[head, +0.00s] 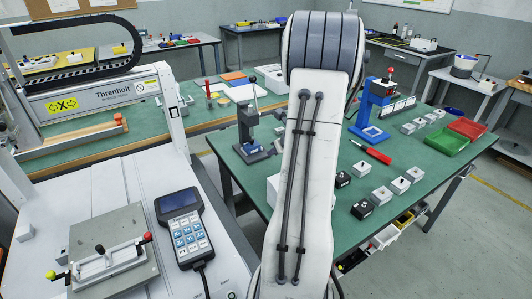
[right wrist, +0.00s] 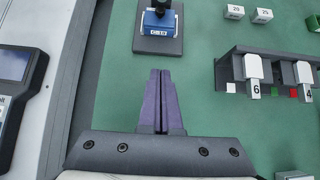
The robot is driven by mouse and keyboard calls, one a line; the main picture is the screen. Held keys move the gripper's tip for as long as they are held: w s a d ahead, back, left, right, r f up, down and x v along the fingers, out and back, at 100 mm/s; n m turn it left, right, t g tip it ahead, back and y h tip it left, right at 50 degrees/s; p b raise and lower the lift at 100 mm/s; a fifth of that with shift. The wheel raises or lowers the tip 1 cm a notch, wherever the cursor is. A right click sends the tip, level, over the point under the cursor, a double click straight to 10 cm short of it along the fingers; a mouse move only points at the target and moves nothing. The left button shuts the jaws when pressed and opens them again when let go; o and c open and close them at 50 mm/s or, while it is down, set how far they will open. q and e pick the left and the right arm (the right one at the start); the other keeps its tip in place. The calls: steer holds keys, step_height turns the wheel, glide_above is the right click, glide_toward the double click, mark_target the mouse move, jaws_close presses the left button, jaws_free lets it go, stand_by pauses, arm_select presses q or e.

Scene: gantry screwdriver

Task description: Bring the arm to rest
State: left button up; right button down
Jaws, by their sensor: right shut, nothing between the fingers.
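My right gripper (right wrist: 160,74) shows in the right wrist view with its two purple-grey fingers pressed together and nothing between them. It is above the green bench top (right wrist: 205,105), just in front of a dark stand with a blue block labelled C-18 (right wrist: 158,24). In the head view my raised right arm fills the middle, and the gripper itself is hidden behind it. My left gripper is in neither view.
A red-handled screwdriver (head: 372,151) and several small blocks lie on the bench, right of my arm. A blue press (head: 372,115) and green and red trays (head: 446,142) stand farther back. A gantry machine with a handheld keypad (head: 183,228) is at left.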

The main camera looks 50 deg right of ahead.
steer(key=shift+v, duration=1.1)
